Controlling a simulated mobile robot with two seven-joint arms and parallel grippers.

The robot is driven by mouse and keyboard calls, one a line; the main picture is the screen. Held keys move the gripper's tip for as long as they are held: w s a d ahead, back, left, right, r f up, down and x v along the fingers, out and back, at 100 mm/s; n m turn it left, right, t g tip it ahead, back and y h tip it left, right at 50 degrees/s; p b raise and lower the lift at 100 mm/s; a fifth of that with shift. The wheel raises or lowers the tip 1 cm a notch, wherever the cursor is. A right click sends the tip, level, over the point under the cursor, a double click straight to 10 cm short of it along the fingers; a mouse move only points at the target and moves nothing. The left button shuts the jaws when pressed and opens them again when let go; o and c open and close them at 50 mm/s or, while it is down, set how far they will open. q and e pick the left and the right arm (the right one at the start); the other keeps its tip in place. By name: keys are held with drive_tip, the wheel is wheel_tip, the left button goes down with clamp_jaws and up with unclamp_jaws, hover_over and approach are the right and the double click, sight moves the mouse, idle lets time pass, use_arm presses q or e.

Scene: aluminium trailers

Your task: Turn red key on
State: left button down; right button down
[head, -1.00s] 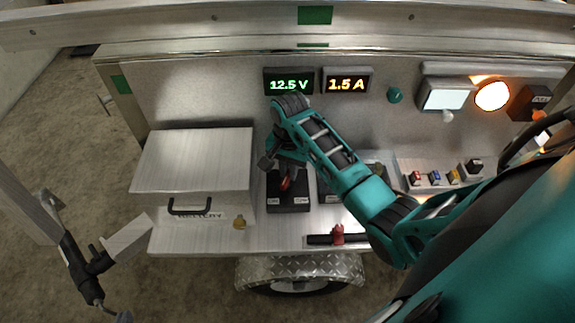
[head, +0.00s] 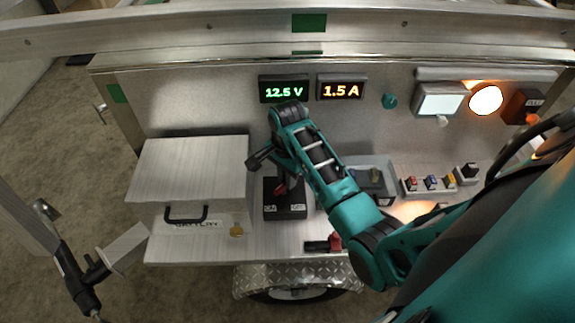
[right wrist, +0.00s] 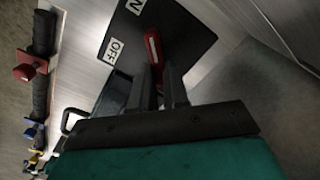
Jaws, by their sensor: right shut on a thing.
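The red key (head: 281,189) stands on a black switch box (head: 287,211) with white labels, on the bench right of the silver battery box. In the right wrist view the key (right wrist: 153,48) rises from the black plate (right wrist: 178,30), near a label reading OFF (right wrist: 115,50) and another partly cut off. My right gripper (head: 283,181) is at the key, its fingers (right wrist: 160,75) on either side of it and shut on it. The arm partly hides the key in the head view. Its exact turn angle is hard to tell. My left gripper is not in view.
The battery box (head: 190,180) with a black handle stands close left. Displays (head: 285,90) read 12.5 V and 1.5 A.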

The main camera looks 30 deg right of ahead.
drive_tip(key=c, duration=1.1)
unclamp_jaws()
wheel_tip(320, 180, up, 8)
drive_tip(key=shift+w+r, duration=0.1)
drive_tip(key=shift+r, duration=2.4)
